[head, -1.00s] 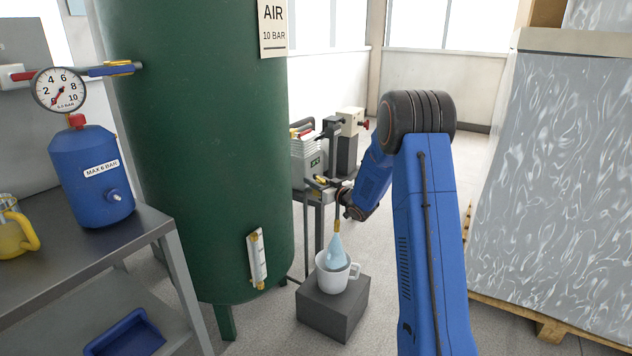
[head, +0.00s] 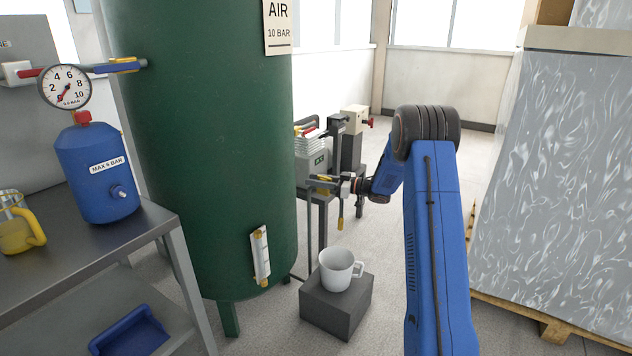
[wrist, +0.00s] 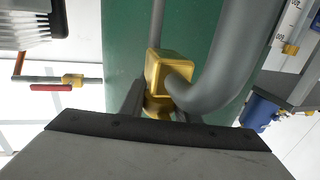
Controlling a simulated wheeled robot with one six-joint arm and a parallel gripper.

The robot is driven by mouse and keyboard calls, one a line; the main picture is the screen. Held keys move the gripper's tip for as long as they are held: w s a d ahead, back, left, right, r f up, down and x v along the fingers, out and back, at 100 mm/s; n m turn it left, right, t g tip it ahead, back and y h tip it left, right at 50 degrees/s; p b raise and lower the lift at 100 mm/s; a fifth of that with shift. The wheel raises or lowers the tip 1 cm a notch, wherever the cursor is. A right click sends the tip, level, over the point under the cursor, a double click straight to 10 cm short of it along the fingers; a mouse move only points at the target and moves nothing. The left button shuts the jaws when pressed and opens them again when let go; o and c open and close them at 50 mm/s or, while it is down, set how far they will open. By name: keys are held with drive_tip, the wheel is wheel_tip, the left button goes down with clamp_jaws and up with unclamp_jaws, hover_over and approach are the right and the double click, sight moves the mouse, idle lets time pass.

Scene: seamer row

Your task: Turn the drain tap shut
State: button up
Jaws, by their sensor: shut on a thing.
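The brass drain tap (head: 323,178) sits beside the green tank, at the end of a thin pipe. My gripper (head: 343,184) is at the tap from the right. In the wrist view the yellow tap body (wrist: 166,72) shows close up, with a grey curved pipe (wrist: 225,65) coming from it. The dark fingers (wrist: 158,108) are shut on the tap's lower brass part; the exact grip is partly hidden. The spout with its brass tip (head: 340,222) hangs above the white mug (head: 338,268), and no water shows between them.
The mug stands on a dark block (head: 337,303). The green tank (head: 200,150) is left of the tap, and a grey machine (head: 313,150) is behind it. A wrapped pallet load (head: 560,170) stands right. A bench (head: 150,228) with a blue vessel (head: 97,175) is left.

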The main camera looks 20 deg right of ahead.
idle(0.3)
drive_tip(key=o, duration=1)
drive_tip(key=shift+o, duration=0.2)
drive_tip(key=v, duration=1.7)
drive_tip(key=shift+d, duration=0.25)
drive_tip(key=shift+r, duration=0.1)
